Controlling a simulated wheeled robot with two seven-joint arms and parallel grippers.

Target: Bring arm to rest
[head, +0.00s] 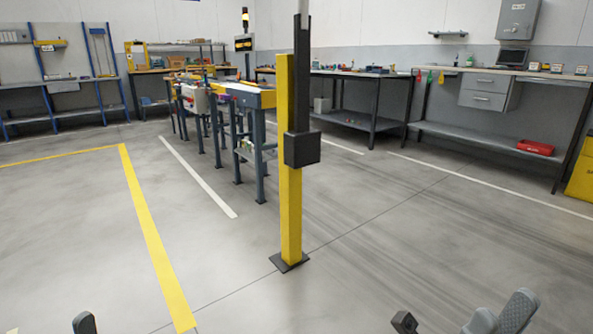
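My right gripper (504,306) shows at the bottom right edge of the head view. Its two grey rounded fingers stand with their tips apart, and nothing shows between them. A small dark block (403,322), which looks like part of my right wrist, is to their left. Of my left arm only a dark rounded part (84,323) shows at the bottom left edge. The fingers of my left gripper cannot be made out. Most of both arms is below the picture.
A yellow post (289,180) with a dark box (302,149) stands ahead on a floor plate. A conveyor (240,95) is behind it. Workbenches (372,123) line the back walls, and a red case (534,147) lies on a low shelf at right. The near floor is clear.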

